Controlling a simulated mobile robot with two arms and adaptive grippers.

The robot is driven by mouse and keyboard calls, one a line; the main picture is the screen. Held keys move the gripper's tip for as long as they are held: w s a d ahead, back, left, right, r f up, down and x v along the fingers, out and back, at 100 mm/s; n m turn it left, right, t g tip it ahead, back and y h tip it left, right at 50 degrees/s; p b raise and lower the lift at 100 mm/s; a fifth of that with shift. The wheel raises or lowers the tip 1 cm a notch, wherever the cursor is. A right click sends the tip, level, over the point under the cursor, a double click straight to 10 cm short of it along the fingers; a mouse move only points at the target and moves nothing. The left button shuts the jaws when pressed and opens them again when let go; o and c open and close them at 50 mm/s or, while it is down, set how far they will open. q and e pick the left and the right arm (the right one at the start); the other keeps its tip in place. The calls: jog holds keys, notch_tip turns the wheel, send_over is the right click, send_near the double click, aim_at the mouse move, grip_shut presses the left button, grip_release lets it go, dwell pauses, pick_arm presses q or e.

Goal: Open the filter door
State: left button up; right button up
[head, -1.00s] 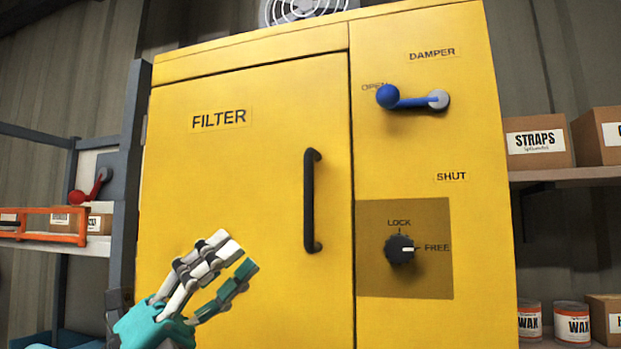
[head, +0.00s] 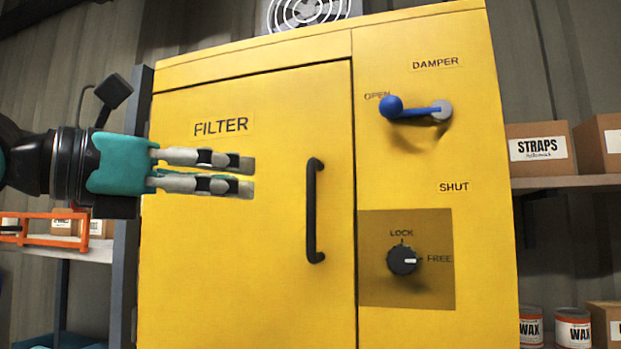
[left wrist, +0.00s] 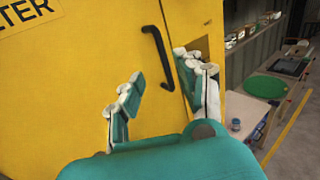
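The yellow cabinet's filter door (head: 230,240) is shut, with FILTER lettered at its upper left. Its black vertical bar handle (head: 315,210) is near the door's right edge; it also shows in the left wrist view (left wrist: 157,57). My left gripper (head: 251,177) points right in front of the door, left of the handle and level with its upper part. Its fingers are apart with nothing between them, as the left wrist view shows. The black knob (head: 402,260) points to FREE. The blue damper lever (head: 415,109) points left at OPEN. My right gripper is not in view.
Shelves flank the cabinet. The right one holds a STRAPS box (head: 539,155), with wax cans (head: 573,329) below. An orange rack (head: 45,228) stands on the left shelf. The left wrist view shows a bench with a green disc (left wrist: 264,87).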

pick_arm(q)
jog(key=p, duration=0.4)
send_over(311, 247)
jog(key=shift+w, duration=0.4)
grip_shut()
